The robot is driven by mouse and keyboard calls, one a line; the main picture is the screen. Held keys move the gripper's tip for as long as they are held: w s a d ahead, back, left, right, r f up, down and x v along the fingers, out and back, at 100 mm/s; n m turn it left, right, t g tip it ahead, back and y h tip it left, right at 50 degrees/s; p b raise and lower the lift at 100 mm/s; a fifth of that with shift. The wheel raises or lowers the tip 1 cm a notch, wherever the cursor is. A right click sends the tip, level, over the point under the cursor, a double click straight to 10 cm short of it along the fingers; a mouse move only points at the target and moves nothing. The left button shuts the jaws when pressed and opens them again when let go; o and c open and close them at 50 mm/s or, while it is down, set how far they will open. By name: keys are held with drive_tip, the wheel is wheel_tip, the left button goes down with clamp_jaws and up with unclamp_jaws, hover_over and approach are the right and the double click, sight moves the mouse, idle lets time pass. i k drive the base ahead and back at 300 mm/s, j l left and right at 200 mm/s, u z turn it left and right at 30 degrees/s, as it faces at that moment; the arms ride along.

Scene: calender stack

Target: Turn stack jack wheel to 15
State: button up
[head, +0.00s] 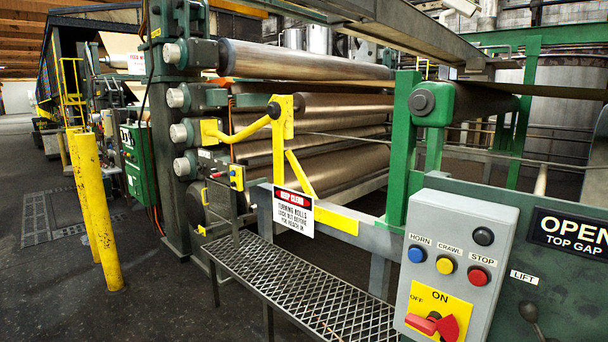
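No handwheel marked as the stack jack wheel can be made out, and no scale with a 15 is legible. The calender stack of rolls (305,62) stands in the middle, with round end caps down its left side. At the right, a green panel (560,285) carries a sign reading OPEN TOP GAP (572,233). A label reading LIFT (524,277) sits above a dark lever with a round knob (529,311), cut off by the bottom edge. My gripper is not in view.
A grey control box (452,225) has HORN, CRAWL and STOP buttons and a red rotary switch (435,325) on a yellow plate. A mesh walkway (300,285), a yellow guard (285,150) and a warning sign (294,211) front the rolls. Yellow posts (95,210) stand left; dark floor is open.

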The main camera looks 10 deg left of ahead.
sight(199, 168)
drive_tip(key=i+j+u, duration=1.15)
drive_tip(key=i+u, duration=0.25)
drive_tip(key=i, duration=0.2)
drive_tip(key=i+u, duration=0.2)
drive_tip(key=i, duration=1.55)
drive_tip(key=i+z, duration=0.2)
drive_tip(key=i, duration=0.25)
drive_tip(key=i+j+z, duration=0.15)
drive_tip(key=i, duration=0.25)
drive_tip(key=i+j+z, duration=0.2)
drive_tip(key=i, duration=0.25)
drive_tip(key=i+j+z, duration=0.15)
drive_tip(key=i, duration=0.25)
drive_tip(key=j, duration=0.1)
